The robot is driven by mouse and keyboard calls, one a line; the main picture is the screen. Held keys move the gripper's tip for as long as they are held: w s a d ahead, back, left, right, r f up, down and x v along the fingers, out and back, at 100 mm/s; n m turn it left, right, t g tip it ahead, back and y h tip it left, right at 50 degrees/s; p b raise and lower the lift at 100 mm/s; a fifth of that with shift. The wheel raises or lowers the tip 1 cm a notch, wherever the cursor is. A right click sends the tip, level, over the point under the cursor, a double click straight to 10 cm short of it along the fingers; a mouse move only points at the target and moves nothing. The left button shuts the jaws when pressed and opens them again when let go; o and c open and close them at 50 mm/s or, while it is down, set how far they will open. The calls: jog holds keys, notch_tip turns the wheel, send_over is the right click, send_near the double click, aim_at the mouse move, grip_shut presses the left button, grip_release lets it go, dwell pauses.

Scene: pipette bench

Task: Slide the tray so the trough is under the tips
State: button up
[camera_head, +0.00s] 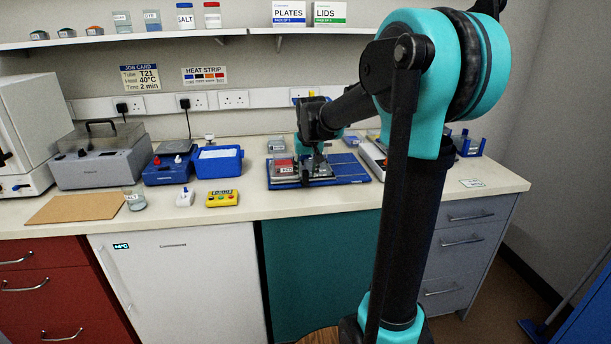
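A blue flat base (350,172) lies on the bench right of centre, with a grey tray-like piece (318,171) on it. A small red-topped block (284,167) sits at the left of this base. My arm reaches in from the right, and my gripper (318,158) points down over the grey piece. The fingers are small, dark and partly lost against the things behind them, so I cannot tell whether they are open or touching the tray. I cannot make out the trough or the pipette tips clearly; my wrist hides part of this area.
Left of the base stand a blue tub (219,163), a yellow timer (222,199) and a blue block device (168,169). A white device (373,158) stands close on the right, partly behind my arm. The bench front (290,205) before the base is clear.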

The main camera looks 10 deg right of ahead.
jog(key=shift+x, duration=1.2)
jog(key=shift+c, duration=0.5)
grip_shut()
